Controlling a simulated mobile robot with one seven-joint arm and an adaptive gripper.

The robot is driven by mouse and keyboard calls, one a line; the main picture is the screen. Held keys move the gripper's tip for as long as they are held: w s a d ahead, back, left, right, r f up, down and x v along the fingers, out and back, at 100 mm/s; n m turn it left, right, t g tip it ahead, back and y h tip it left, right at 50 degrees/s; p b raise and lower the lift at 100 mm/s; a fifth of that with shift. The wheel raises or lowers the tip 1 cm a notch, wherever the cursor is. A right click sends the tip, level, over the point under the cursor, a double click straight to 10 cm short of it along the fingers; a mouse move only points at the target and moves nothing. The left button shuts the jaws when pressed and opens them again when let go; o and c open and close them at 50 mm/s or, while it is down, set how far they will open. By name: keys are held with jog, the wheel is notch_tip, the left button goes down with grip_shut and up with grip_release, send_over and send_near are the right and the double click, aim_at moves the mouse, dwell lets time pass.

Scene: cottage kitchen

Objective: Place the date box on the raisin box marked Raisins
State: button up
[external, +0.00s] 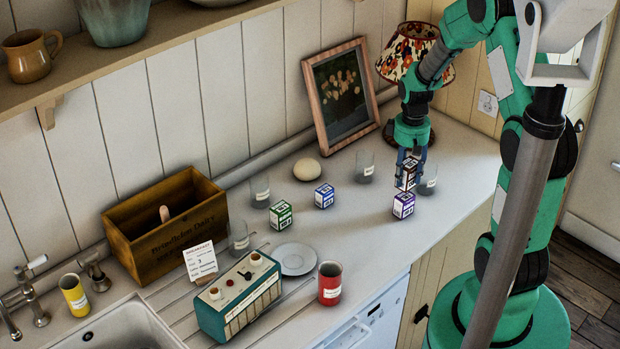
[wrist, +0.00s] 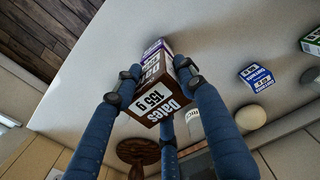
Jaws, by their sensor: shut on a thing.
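In the external view the date box (external: 407,175) hangs below my gripper (external: 410,160), over a purple and white box (external: 403,206) on the counter. The purple box also shows behind the date box in the wrist view (wrist: 157,47), mostly hidden. Its lettering is too small to read, so I cannot confirm it is marked Raisins. I cannot tell whether the two boxes touch.
A blue box (external: 324,196) and a green box (external: 281,215) stand to the left. Glass jars (external: 428,181) (external: 364,167) stand close to my gripper. A lamp (external: 414,55) and a framed picture (external: 341,95) are behind. The counter in front of the blue box is clear.

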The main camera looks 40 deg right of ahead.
aim_at(406, 183)
jog(key=shift+f, duration=1.75)
jog(key=shift+f, duration=0.1)
jog(key=o, duration=1.3)
notch_tip(406, 183, up, 12)
jog(key=shift+f, duration=0.15)
jog(key=shift+r, duration=0.25)
